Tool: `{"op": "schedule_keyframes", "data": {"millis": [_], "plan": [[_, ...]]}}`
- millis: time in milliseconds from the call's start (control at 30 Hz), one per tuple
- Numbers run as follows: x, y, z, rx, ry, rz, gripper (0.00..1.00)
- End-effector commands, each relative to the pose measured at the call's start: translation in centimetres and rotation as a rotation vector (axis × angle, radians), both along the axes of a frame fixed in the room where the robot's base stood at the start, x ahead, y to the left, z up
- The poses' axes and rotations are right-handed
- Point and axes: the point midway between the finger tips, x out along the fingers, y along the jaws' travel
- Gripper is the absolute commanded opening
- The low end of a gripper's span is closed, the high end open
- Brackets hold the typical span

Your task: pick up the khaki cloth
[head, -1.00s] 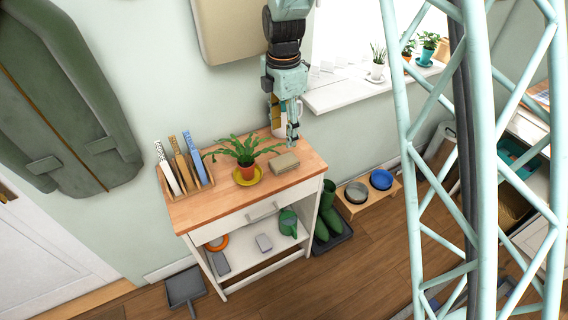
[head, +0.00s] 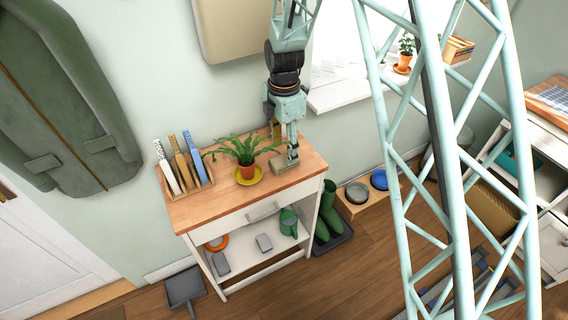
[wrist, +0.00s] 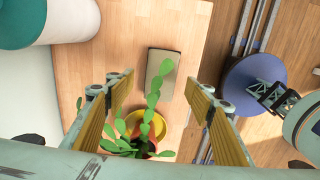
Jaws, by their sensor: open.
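The khaki cloth (head: 278,165) lies as a small folded block on the wooden top of the white cabinet, right of the potted plant. Whether a finger touches the cloth, I cannot tell.
The potted plant (head: 246,153) on a yellow saucer stands close left of the cloth; its leaves (wrist: 152,98) cross between my fingers in the wrist view. A rack of upright boards (head: 183,168) stands further left. A white bottle-like thing (wrist: 60,20) is near the top left.

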Motion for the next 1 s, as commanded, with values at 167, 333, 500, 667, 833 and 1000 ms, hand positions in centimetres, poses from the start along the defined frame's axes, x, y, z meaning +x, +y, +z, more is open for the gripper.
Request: {"op": "schedule_keyframes", "data": {"millis": [167,333,500,667,833,1000], "plan": [[0.0,0.0,-0.2,0.000,-0.001,0.000,0.49],[0.0,0.0,-0.2,0.000,0.000,0.000,0.49],[0.0,0.0,-0.5,0.000,0.001,0.000,0.49],[-0.2,0.0,-1.7,-0.001,0.003,0.000,0.49],[-0.3,0.0,-3.5,-0.001,0.002,0.000,0.49],[-0.2,0.0,-4.9,0.000,0.001,0.000,0.49]]}}
